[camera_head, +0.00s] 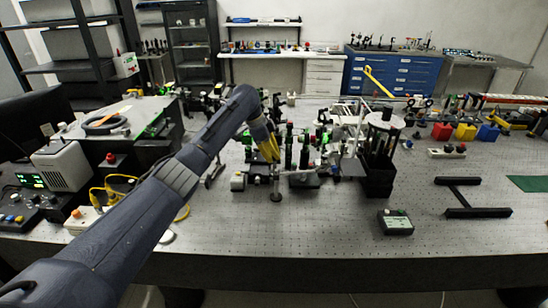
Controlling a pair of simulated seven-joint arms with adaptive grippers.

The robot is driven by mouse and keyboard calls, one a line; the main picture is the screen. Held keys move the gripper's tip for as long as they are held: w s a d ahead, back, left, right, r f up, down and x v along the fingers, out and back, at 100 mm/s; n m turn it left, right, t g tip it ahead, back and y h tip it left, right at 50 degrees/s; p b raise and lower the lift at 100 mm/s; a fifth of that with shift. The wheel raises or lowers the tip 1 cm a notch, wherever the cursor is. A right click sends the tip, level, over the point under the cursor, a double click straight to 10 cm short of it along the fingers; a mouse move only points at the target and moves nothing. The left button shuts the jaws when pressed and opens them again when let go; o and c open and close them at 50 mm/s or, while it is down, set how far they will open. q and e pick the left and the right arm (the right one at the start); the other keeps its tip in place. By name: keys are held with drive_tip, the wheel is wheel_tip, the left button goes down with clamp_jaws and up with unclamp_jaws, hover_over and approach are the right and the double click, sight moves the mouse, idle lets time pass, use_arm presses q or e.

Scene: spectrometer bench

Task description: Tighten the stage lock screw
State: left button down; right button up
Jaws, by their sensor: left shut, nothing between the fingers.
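My left arm reaches in from the lower left across the bench. Its gripper (272,153) has yellow fingers that point down and are shut with nothing between them. The fingertips are just above a small metal post (276,185) that stands on the bench. Whether they touch it I cannot tell. Dark optical mounts (303,155) stand close to the right of the fingers. The stage lock screw is too small to make out among these parts. My right gripper is not in view.
The perforated optical bench (300,235) has free room at the front. A dark box with buttons (396,222) lies front right, near a black H-shaped frame (470,197). Red, yellow and blue bins (465,132) stand farther right.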

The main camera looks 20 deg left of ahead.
use_arm(q)
drive_tip(key=shift+a+f+m+g, duration=0.15)
drive_tip(key=shift+m+g, duration=0.55)
drive_tip(key=shift+m, duration=0.8)
drive_tip(key=c, duration=2.1)
unclamp_jaws()
drive_tip(key=o, duration=0.7)
drive_tip(key=v, duration=1.2)
